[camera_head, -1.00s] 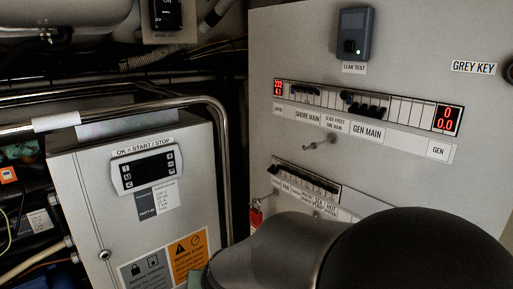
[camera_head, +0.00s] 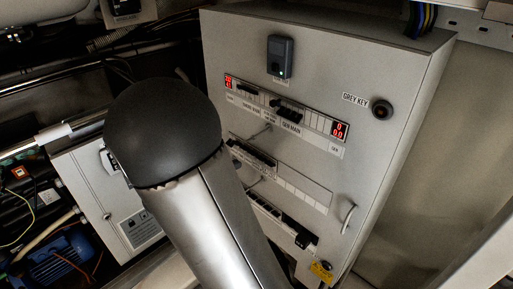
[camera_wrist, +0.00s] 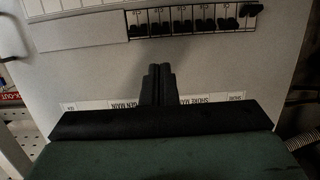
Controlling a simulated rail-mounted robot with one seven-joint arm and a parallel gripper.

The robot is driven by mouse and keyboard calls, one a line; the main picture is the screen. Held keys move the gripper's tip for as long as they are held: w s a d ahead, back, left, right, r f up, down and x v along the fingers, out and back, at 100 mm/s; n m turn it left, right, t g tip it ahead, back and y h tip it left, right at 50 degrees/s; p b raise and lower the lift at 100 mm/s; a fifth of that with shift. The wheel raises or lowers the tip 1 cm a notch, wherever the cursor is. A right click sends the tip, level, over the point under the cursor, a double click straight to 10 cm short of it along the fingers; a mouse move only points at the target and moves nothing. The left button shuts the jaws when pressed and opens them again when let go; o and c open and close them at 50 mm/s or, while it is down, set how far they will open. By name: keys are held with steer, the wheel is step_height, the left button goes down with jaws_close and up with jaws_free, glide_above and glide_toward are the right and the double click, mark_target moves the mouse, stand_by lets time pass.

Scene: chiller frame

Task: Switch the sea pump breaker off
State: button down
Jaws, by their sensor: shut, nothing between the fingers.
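The middle breaker row (camera_head: 252,153) is on the front of the grey cabinet, partly behind my arm in the head view. In the wrist view, which is upside down, a breaker row (camera_wrist: 190,27) runs along the top with several black levers. The labels of this row are not in sight, so I cannot tell which lever is the sea pump breaker. My gripper (camera_wrist: 160,68) is shut and empty, its fingertips just below the row in the picture, near the levers at its left part. Contact cannot be told. My gripper is hidden in the head view.
The upper breaker row (camera_head: 288,109) has red displays at both ends. A lower row (camera_head: 268,207) sits beneath the middle one. A grey leak test box (camera_head: 280,57), a round black key switch (camera_head: 382,110) and a door handle (camera_head: 348,219) stand out from the cabinet.

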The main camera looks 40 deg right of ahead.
mark_target(265, 152)
steer(key=shift+d, duration=0.1)
steer(key=p+x, duration=0.1)
steer(key=x, duration=0.9)
steer(key=shift+f, duration=0.1)
steer(key=shift+f+b, duration=0.2)
steer(key=shift+b, duration=0.15)
